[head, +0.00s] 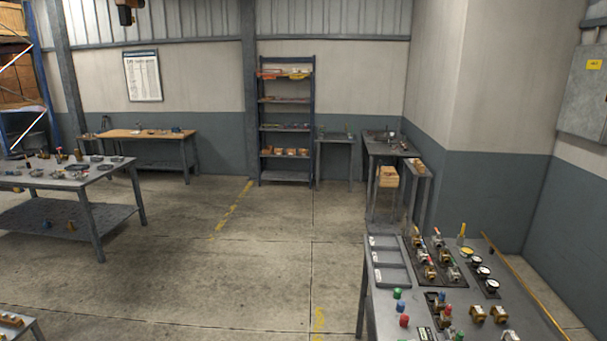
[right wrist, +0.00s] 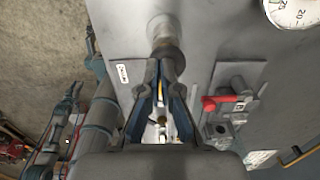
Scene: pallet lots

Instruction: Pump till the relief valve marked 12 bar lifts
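In the right wrist view my right gripper (right wrist: 164,68) has its fingertips close together around the dark end of a grey rod-like handle (right wrist: 162,30). A valve with a red lever (right wrist: 222,102) is right of the fingers, on a grey plate. Part of a white dial gauge (right wrist: 292,10) shows at the top right corner. A small white label (right wrist: 122,73) is left of the fingers; I cannot read it. In the head view, brass valves (head: 430,270) and round gauges (head: 476,266) sit on the right bench (head: 385,318). No 12 bar marking is legible. My left gripper is out of view.
Open trays (head: 386,243) and coloured caps (head: 403,320) lie on the right bench. A loaded table (head: 94,182) stands at left. A shelf rack (head: 287,183) and wooden-topped workbench (head: 150,134) stand at the back. The middle floor is clear.

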